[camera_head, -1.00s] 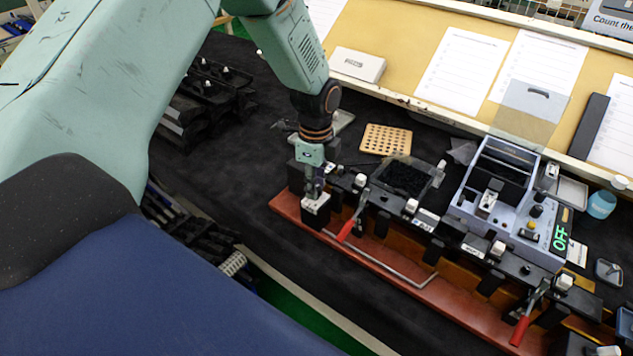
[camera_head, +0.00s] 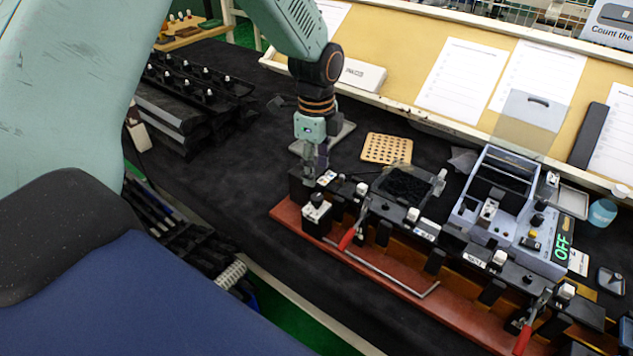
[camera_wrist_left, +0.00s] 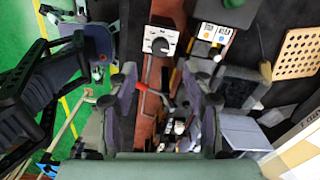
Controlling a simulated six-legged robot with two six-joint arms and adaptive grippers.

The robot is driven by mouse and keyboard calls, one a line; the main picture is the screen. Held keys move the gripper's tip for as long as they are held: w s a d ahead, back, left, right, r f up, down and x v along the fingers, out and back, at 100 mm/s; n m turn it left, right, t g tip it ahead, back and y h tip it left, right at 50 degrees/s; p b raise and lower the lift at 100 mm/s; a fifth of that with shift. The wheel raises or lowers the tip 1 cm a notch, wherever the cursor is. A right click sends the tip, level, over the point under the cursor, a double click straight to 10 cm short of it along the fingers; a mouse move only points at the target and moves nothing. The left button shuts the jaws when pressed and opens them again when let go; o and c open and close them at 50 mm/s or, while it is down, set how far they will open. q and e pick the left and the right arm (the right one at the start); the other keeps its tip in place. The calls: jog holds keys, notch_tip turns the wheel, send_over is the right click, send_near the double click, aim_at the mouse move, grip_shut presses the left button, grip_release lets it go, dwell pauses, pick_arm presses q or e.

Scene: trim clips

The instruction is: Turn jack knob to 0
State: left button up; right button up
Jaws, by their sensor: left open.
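The jack knob (camera_head: 317,199) is a small black knob on top of a white and black box (camera_head: 316,212) at the left end of the red-brown base. In the left wrist view the knob (camera_wrist_left: 160,44) sits on the box's white face, ahead of the fingers; its marks are too small to read. My left gripper (camera_head: 312,172) points down just behind the box, apart from the knob. In the left wrist view its two dark fingers (camera_wrist_left: 165,88) are spread with nothing held between them. My right gripper is in neither view.
Red-handled clamps (camera_head: 349,236) and a bent metal rod (camera_head: 385,272) lie along the red-brown base (camera_head: 290,214). A grey device reading OFF (camera_head: 530,225) stands right. A perforated wooden block (camera_head: 387,148) lies behind. Dark cloth left of the base is clear.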

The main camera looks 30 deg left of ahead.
pick_arm(q)
jog(key=shift+r, duration=2.15)
jog(key=s+d+f+n, duration=0.2)
jog(key=s+f, duration=0.2)
jog(key=f, duration=0.2)
jog(key=s+d+f+n, duration=0.2)
jog(key=s+d+f, duration=0.1)
jog(key=f, duration=0.4)
jog(key=s+d+f+n, duration=0.1)
jog(key=s+f+n, duration=0.3)
jog(key=s, duration=0.5)
jog(key=s+d+f+n, duration=0.1)
jog(key=s+f+n, duration=0.2)
jog(key=s+n, duration=0.35)
jog(key=s+d+f+n, duration=0.15)
jog(key=s+f, duration=0.25)
jog(key=s, duration=0.6)
notch_tip(320, 180, down, 23)
jog(key=b, duration=2.3)
jog(key=shift+a+n, duration=0.15)
jog(key=shift+n, duration=0.25)
jog(key=shift+w, duration=0.25)
